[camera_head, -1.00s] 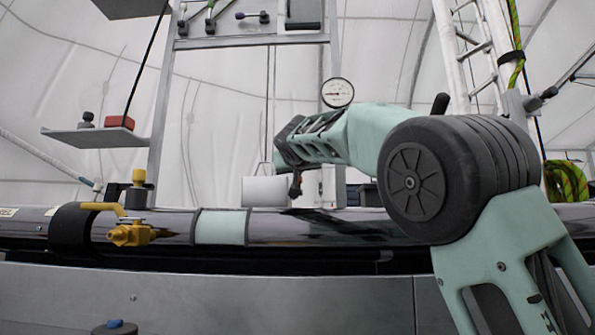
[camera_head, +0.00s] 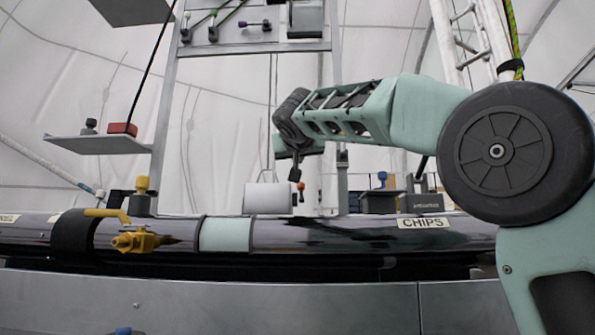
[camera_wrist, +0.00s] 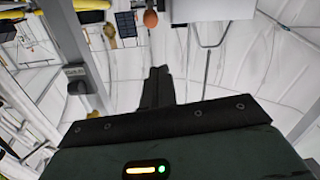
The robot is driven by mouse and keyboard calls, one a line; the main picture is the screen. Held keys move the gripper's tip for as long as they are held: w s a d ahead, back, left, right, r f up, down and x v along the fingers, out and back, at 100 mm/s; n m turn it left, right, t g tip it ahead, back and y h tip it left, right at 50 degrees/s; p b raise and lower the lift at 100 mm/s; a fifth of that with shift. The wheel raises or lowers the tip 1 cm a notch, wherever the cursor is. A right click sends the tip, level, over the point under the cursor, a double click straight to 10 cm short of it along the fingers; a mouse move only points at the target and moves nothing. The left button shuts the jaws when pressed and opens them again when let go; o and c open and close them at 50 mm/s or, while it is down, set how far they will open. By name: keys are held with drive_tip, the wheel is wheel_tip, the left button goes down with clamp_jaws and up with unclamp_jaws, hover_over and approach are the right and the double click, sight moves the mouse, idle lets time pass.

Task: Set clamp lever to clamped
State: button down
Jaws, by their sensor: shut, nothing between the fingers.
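My gripper (camera_head: 297,162) hangs below the bent wrist, near the middle of the head view. In the wrist view its dark fingers (camera_wrist: 158,72) are together and empty. An orange round knob (camera_wrist: 150,19) shows beyond the fingertips, apart from them in that picture. The same small orange knob (camera_head: 295,175) seems to show just under my gripper in the head view; whether they touch is unclear. It may belong to the clamp lever, but its base and setting are too small to tell. A yellow valve with a handle (camera_head: 135,240) sits on the dark pipe at left.
A white block (camera_head: 268,197) on a thin wire is left of my gripper. The dark pipe (camera_head: 300,234) runs across the front, with a CHIPS label (camera_head: 423,222). Dark boxes (camera_head: 390,200) stand to the right. A metal ladder-like frame (camera_head: 168,110) rises behind.

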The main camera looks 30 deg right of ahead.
drive_tip(key=shift+v, duration=1)
drive_tip(key=shift+r, duration=0.1)
